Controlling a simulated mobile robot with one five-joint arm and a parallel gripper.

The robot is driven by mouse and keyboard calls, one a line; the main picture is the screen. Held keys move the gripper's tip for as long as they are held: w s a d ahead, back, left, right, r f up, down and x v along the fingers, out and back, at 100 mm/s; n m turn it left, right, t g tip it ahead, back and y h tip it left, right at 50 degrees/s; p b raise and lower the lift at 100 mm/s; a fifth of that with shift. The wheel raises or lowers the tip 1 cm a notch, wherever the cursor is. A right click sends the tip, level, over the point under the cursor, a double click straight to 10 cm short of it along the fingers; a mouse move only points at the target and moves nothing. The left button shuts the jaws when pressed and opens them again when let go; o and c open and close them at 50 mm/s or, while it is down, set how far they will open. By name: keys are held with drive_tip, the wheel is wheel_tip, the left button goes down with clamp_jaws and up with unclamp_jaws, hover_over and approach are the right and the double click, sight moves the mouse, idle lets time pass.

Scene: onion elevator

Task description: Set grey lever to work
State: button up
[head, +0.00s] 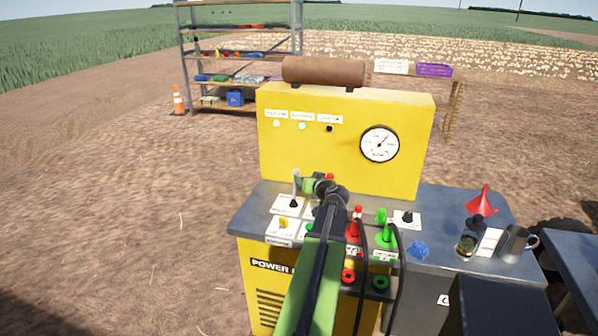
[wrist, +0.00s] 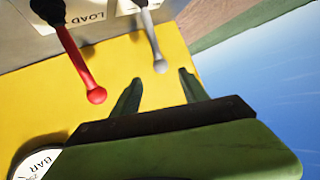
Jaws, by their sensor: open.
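The grey lever (head: 296,178) stands up from a white plate at the left of the yellow power unit's top. In the wrist view, the grey lever (wrist: 153,38) ends in a round knob. My gripper (wrist: 160,77) is open and empty, with the knob just ahead of the gap between its two green fingertips. No contact shows. In the head view, my gripper (head: 304,184) is right beside the lever, and my arm hides part of the panel. A red lever (wrist: 80,65) stands to the left of the grey one in the wrist view, outside the fingers.
A yellow panel (head: 345,150) with a dial (head: 379,144) rises behind the levers. Green-handled (head: 387,231) and red-handled plugs with black cables are right of my arm. A red funnel (head: 482,203), a jar (head: 469,243) and a metal mug (head: 513,243) stand farther right.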

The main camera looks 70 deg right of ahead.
drive_tip(key=v, duration=0.4)
drive_tip(key=shift+p, duration=0.35)
